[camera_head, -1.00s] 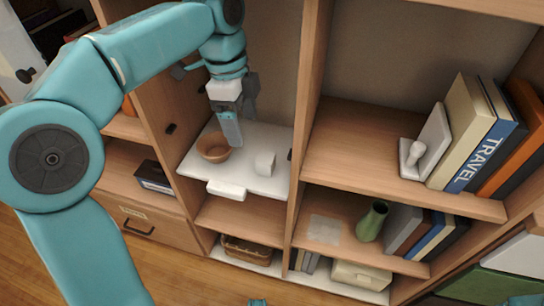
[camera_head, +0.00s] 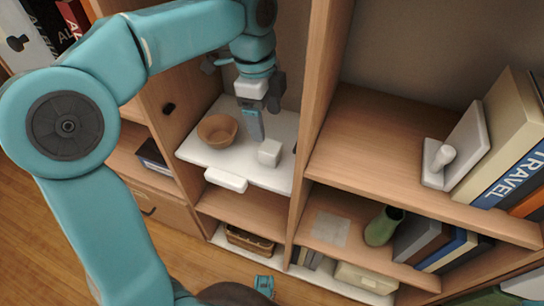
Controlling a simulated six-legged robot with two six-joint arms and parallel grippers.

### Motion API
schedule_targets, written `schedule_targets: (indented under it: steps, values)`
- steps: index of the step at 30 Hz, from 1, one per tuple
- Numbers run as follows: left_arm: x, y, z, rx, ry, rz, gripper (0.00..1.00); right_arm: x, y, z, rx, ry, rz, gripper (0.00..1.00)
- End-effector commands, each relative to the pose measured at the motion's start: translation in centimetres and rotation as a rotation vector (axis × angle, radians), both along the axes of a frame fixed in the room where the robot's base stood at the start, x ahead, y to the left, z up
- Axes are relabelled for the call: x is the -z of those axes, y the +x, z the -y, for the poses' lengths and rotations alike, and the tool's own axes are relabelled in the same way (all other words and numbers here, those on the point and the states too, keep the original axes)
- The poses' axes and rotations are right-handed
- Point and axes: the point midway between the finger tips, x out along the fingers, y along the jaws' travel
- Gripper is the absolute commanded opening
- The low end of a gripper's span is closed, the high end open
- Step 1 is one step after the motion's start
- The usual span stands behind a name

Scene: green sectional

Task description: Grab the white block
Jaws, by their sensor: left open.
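The white block (camera_head: 270,152) sits on a white shelf board (camera_head: 205,156) in the middle compartment of the wooden shelving. A brown bowl (camera_head: 217,131) stands to its left on the same board. My left gripper (camera_head: 256,130) points down just above and behind the block, to the right of the bowl. It is open and holds nothing. Its fingers overlap in this view, so the gap between them is hard to see. At the bottom edge, a small teal part (camera_head: 264,284) shows, perhaps of my right arm; I cannot tell its jaws.
A wooden divider (camera_head: 318,110) rises close to the right of the block. A white handle-like piece (camera_head: 226,180) is at the board's front edge. Books (camera_head: 505,150), a white bookend (camera_head: 462,148) and a green vase (camera_head: 384,226) stand on the shelves to the right.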

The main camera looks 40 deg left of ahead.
Motion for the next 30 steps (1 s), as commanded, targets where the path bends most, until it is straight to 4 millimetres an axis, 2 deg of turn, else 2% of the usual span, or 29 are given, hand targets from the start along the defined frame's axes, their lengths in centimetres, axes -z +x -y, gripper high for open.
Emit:
schedule_targets:
  steps: [1,3,11,20,28,30]
  values:
    - [1.6,0.0,0.1,0.000,0.000,-0.003,0.78,1.0,0.0,0.0,0.000,0.000,0.000,0.43]
    - [2.8,0.0,0.3,0.000,0.000,-0.003,0.78,1.5,0.0,0.0,0.001,0.000,0.001,0.43]
    - [4.5,0.3,0.6,0.000,0.000,0.000,0.78,2.1,0.1,0.1,0.005,-0.001,0.002,0.43]
    - [9.0,0.5,1.0,0.001,0.001,-0.002,0.78,4.8,0.7,0.6,0.026,-0.005,0.011,0.43]
    - [9.2,0.6,1.1,0.000,0.000,0.001,0.78,4.6,0.8,0.7,0.029,-0.006,0.013,0.43]
    - [9.2,0.5,1.1,0.000,0.000,0.000,0.55,4.6,0.8,0.7,0.028,-0.006,0.013,0.43]
